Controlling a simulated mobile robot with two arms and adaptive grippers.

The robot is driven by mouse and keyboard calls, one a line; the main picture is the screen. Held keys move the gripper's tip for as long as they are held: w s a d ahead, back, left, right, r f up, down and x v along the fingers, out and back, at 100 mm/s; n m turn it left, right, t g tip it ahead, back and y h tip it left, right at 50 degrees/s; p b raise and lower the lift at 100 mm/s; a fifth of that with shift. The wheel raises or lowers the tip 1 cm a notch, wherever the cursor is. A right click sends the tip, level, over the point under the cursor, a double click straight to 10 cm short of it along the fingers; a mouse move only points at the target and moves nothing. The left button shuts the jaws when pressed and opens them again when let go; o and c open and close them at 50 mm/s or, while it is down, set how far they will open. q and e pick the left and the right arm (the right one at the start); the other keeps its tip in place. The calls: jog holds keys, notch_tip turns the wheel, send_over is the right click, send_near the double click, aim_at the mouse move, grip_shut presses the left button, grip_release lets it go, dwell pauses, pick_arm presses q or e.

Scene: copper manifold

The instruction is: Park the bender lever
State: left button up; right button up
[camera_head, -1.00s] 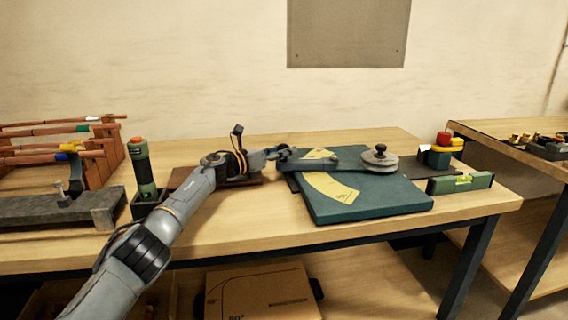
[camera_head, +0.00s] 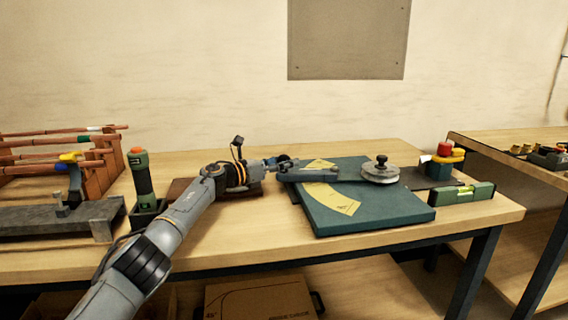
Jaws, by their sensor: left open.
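The bender (camera_head: 375,215) is a teal plate on the wooden bench with a yellow angle scale (camera_head: 330,198). A grey bender lever (camera_head: 310,175) lies across its back part, running left from a round grey wheel with a black knob (camera_head: 381,170). My left gripper (camera_head: 280,164) is at the lever's left end, open, with its fingers close around or beside that end; I cannot tell whether they touch it. My right gripper is not in view.
A green tool with an orange top (camera_head: 142,175) stands in a holder left of my arm. Copper pipes on a rack (camera_head: 100,155) are at far left. A green level (camera_head: 462,193) and a red-topped item (camera_head: 444,155) lie right of the bender. The front bench strip is clear.

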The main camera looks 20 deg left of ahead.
pick_arm(q)
notch_tip(320, 180, up, 10)
jog(key=shift+f, duration=0.1)
dwell(0.4)
jog(key=shift+c, duration=0.2)
